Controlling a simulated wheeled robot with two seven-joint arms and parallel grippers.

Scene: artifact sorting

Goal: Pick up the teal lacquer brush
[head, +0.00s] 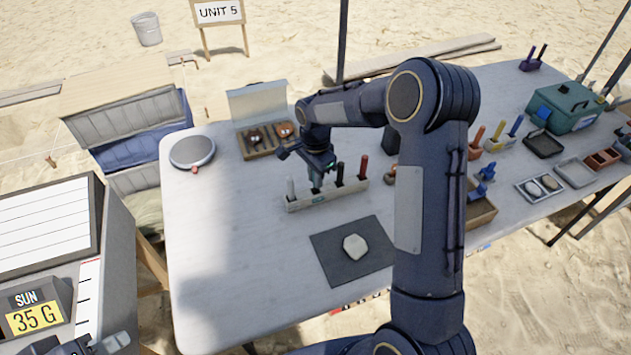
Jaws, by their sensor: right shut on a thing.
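A pale rack (328,197) stands on the table with several upright brushes: a grey one (291,188), the teal lacquer brush (316,181), a black one (340,174) and a red one (364,168). My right gripper (317,170) points down over the rack and is shut on the upper part of the teal brush. The gripper hides the top of this brush, and its lower end is in the rack. My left gripper (100,346) is partly in view at the bottom left corner, far from the rack; its jaws cannot be made out.
A dark mat (325,267) with a pale stone (355,246) lies in front of the rack. A round grey dish (192,152) and an open case (258,104) stand behind. Trays and a green toolbox (564,106) are at right. The table's left part is clear.

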